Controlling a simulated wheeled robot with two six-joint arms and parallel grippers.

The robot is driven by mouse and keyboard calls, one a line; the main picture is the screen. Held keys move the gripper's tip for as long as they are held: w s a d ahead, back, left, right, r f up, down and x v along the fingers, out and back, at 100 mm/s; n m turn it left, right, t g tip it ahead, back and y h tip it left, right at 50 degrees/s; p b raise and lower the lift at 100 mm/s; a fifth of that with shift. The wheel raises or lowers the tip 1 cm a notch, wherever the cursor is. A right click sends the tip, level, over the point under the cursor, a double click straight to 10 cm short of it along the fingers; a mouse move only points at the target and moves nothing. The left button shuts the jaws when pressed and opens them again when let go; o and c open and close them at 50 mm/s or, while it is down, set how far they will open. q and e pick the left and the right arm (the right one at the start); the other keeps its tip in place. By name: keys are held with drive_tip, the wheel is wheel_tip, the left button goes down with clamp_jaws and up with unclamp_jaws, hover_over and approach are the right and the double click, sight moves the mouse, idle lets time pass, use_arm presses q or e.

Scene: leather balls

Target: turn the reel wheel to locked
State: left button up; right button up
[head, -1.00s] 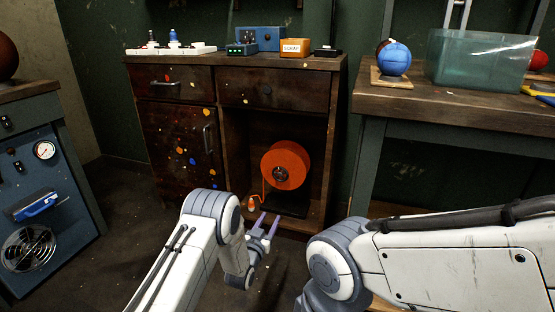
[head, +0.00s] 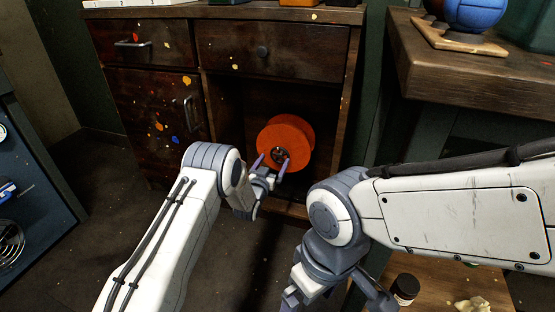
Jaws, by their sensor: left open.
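The orange reel wheel (head: 289,132) stands upright inside the open lower bay of the dark wooden cabinet (head: 299,60). Its dark hub shows at the centre, partly covered by my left gripper. My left gripper (head: 271,164) is open in front of the reel, with its two purple fingers apart near the hub. I cannot tell whether they touch it. The lower part of the reel and its base are hidden by the gripper. My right gripper (head: 333,300) is at the bottom edge, cut off by the frame, away from the reel. No lock marking is readable.
The cabinet's bay walls and top drawer surround the reel closely. A paint-spotted door (head: 160,115) is to its left. A workbench (head: 480,65) stands at the right. A small dark jar (head: 405,288) sits on a wooden surface at lower right.

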sight(280, 153)
use_arm(q)
drive_tip(key=b+x, duration=0.1)
drive_tip(key=x, duration=0.2)
drive_tip(key=shift+w+d+f+b, duration=0.15)
drive_tip(key=shift+w+d+b, duration=0.05)
drive_tip(key=shift+w+b, duration=0.15)
drive_tip(key=shift+w+d, duration=0.2)
drive_tip(key=shift+w, duration=0.2)
drive_tip(key=c, duration=1)
drive_tip(key=shift+s+m, duration=0.1)
drive_tip(key=shift+m, duration=0.4)
drive_tip(key=shift+d+m, duration=0.15)
drive_tip(key=shift+m, duration=0.45)
